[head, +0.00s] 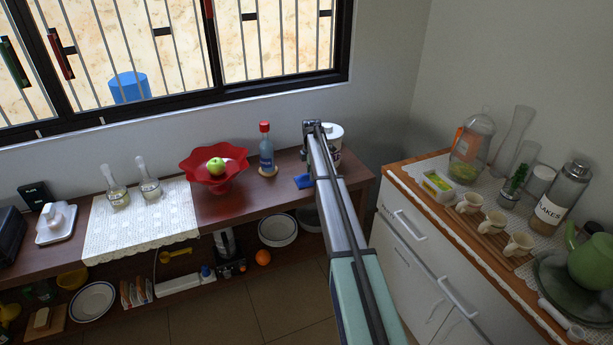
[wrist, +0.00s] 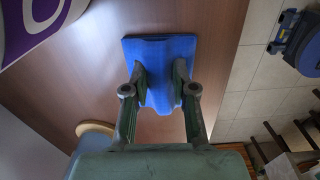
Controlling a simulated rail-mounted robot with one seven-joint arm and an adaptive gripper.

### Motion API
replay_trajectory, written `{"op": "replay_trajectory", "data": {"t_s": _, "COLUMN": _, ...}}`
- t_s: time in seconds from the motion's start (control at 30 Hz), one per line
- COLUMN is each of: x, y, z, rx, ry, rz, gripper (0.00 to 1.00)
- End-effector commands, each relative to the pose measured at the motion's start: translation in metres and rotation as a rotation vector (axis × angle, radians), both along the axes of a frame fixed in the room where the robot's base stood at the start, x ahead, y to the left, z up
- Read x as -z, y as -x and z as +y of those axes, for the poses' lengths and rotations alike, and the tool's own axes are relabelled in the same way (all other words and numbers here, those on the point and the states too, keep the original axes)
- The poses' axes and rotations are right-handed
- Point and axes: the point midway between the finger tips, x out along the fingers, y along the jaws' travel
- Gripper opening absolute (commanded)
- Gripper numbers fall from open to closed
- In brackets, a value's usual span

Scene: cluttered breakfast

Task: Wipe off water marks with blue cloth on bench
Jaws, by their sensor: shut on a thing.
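The blue cloth (wrist: 160,52) lies at the bench surface in the wrist view, with a part of it pinched up between my fingers. In the head view only a small blue piece of the cloth (head: 303,181) shows left of my arm. My gripper (wrist: 161,95) is shut on the cloth, with a finger on each side of the raised part. The brown wooden bench (head: 240,204) runs under the window. I cannot make out any water marks on it.
A red bowl with a green apple (head: 217,165) and a blue bottle (head: 266,150) on a coaster stand left of the cloth. A white container (head: 334,138) stands behind my arm. A cabinet with cups (head: 495,222) is at the right. The bench's front edge is near the cloth.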

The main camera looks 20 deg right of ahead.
Motion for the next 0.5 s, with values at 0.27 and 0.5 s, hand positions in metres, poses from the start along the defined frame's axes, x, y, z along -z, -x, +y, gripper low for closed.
{"op": "replay_trajectory", "data": {"t_s": 0.27, "x": 0.001, "y": -0.002, "z": -0.024, "rx": -0.001, "ry": 0.001, "rz": 0.001, "gripper": 0.0}}
{"op": "replay_trajectory", "data": {"t_s": 0.5, "x": 0.001, "y": -0.004, "z": -0.044, "rx": -0.002, "ry": 0.001, "rz": 0.001, "gripper": 0.0}}
